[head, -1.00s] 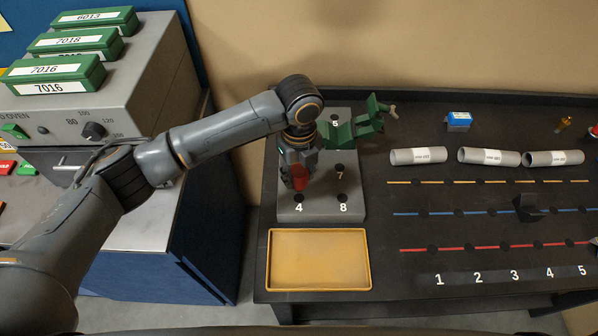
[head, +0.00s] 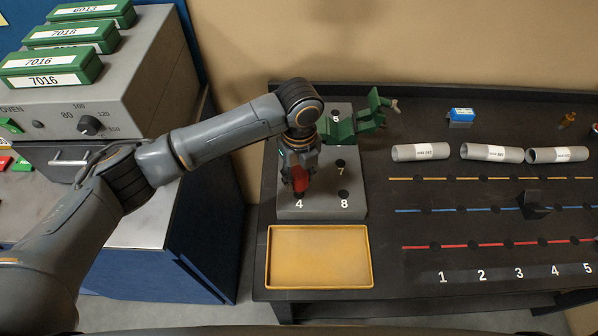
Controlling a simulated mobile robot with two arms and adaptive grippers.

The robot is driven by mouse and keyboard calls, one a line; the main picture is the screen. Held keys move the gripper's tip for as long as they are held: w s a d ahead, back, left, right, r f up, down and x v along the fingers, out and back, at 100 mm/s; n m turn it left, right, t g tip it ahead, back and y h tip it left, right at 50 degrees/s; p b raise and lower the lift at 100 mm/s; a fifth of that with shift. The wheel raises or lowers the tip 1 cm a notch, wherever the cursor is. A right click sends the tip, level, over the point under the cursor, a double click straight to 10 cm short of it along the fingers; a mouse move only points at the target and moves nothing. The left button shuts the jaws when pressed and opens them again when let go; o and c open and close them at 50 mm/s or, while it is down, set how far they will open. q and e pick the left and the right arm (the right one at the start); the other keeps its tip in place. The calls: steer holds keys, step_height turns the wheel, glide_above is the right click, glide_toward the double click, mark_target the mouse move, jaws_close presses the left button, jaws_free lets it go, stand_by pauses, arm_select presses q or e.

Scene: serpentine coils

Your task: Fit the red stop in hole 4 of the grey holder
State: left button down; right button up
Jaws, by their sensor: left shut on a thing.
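The red stop (head: 300,180) is in my left gripper (head: 300,172), which is shut on it. The stop is right at hole 4 of the grey holder (head: 322,207), just above the printed 4. The gripper and stop cover most of that hole, so I cannot tell whether the stop's lower end is in it or over it. Holes 7 and 8 of the holder show empty, to the right of the stop. My right gripper is not in view.
A yellow tray (head: 320,288) lies in front of the holder. A green vise-like fixture (head: 357,124) stands behind and to the right. Several grey tubes (head: 420,152) lie on the black bench, with a blue box (head: 461,116) behind. The oven (head: 120,80) is at the left.

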mark_target(299, 187)
arm_select(q)
steer(key=shift+f, duration=0.15)
steer(key=shift+f+b, duration=0.65)
steer(key=shift+f, duration=0.65)
steer(key=shift+f, duration=0.4)
steer(key=shift+f+b, duration=0.3)
steer(key=shift+f, duration=0.05)
steer(key=c, duration=0.7)
jaws_free()
steer(key=shift+f, duration=0.1)
